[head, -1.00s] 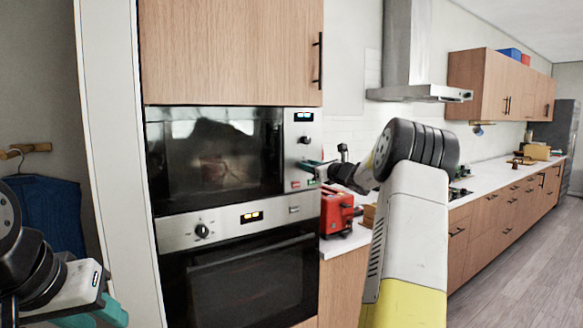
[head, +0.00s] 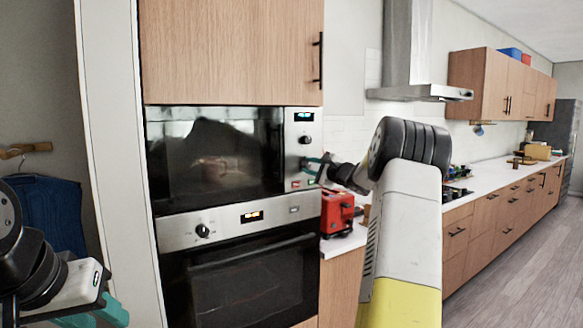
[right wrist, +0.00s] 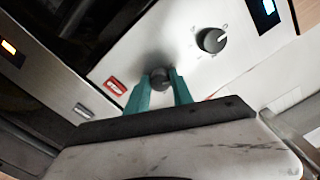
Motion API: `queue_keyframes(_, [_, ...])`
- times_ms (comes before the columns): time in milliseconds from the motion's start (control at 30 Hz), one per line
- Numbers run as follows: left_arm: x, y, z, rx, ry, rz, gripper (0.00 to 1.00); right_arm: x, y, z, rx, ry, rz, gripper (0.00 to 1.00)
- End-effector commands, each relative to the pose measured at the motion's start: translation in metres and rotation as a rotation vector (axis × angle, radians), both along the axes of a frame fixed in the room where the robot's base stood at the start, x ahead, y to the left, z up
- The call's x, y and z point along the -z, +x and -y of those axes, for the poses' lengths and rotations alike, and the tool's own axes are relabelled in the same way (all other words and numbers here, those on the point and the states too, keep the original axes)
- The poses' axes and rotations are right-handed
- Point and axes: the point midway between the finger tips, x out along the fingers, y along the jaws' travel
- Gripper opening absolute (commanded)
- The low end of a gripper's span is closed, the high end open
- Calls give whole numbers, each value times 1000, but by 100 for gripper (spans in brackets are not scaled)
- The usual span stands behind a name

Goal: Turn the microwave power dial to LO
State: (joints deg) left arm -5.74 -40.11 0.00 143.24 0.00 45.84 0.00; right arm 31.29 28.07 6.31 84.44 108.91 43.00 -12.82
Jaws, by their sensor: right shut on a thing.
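The microwave (head: 215,160) is built in above the oven, with a control panel on its right side. The panel has an upper dark dial (head: 305,139), which also shows in the right wrist view (right wrist: 211,40) with marks around it. My right gripper (head: 308,168) is at the lower part of the panel. In the right wrist view its teal fingers (right wrist: 161,88) are shut on the sides of the lower dial (right wrist: 161,78). The labels are too small to read. My left gripper (head: 108,312) is at the bottom left, partly cut off, away from the microwave.
A red button (right wrist: 116,85) is beside the lower dial. The oven (head: 240,280) below has its own dial (head: 202,231). A red appliance (head: 337,213) stands on the counter close under my right wrist. A tall white panel (head: 115,160) edges the left side.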

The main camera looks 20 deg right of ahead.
Motion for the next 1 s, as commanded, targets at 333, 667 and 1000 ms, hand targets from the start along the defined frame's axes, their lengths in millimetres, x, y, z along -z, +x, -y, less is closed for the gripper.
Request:
queue_keyframes(333, [0, 0, 0, 0, 0, 0, 36, 2, 0, -1, -1, -278, 72, 0])
queue_keyframes(667, [0, 0, 0, 0, 0, 0, 36, 2, 0, 0, -1, -431, 113, 0])
queue_keyframes(1000, [0, 0, 0, 0, 0, 0, 36, 3, 0, 0, -1, -472, 123, 0])
